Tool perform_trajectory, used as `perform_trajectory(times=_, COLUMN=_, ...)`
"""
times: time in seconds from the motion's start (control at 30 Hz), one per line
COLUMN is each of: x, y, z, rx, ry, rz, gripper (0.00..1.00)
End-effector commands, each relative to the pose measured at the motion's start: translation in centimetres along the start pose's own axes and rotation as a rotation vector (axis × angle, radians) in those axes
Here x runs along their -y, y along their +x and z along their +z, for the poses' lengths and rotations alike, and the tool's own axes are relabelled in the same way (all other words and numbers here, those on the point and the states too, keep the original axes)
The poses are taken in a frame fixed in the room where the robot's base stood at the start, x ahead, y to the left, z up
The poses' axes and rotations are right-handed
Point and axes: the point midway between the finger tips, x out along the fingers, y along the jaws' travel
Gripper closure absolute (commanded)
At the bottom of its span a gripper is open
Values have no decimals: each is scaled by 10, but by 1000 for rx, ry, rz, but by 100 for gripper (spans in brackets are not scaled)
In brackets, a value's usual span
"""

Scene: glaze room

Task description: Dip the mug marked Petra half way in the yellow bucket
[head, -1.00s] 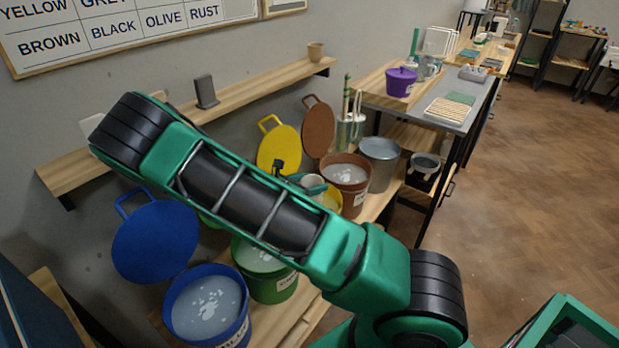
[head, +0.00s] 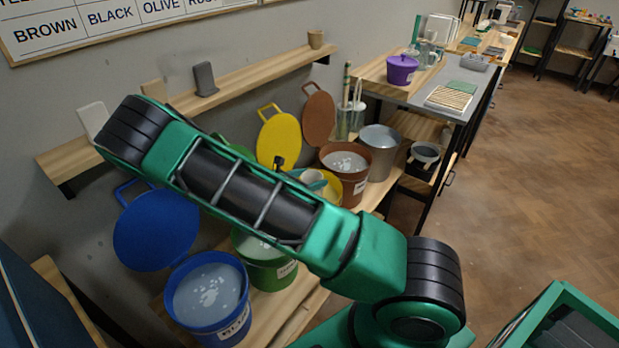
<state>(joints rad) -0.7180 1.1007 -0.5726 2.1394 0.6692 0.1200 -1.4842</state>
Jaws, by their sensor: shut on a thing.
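The yellow bucket (head: 333,192) stands on the low bench between the green and brown buckets, partly hidden by my arm. A pale mug (head: 313,178) with some teal on it is at the yellow bucket's mouth; its lower part and any name mark cannot be read. My gripper (head: 299,174) is mostly hidden behind my green arm; a small black part of it shows above the arm. It is shut on the mug. How deep the mug sits in the glaze cannot be told.
The brown bucket (head: 352,183) and a grey metal bucket (head: 379,150) stand close to the right. The green bucket (head: 270,272) and blue bucket (head: 207,303) are nearer. A wall shelf (head: 235,85) runs above.

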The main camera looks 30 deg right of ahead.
Motion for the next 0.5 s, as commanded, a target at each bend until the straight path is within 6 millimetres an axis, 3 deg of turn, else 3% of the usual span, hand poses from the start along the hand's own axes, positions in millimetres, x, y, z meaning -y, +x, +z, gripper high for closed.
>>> perform_trajectory(times=0.5, x=0, y=14, z=-32, rx=1, ry=1, rz=-1, gripper=85)
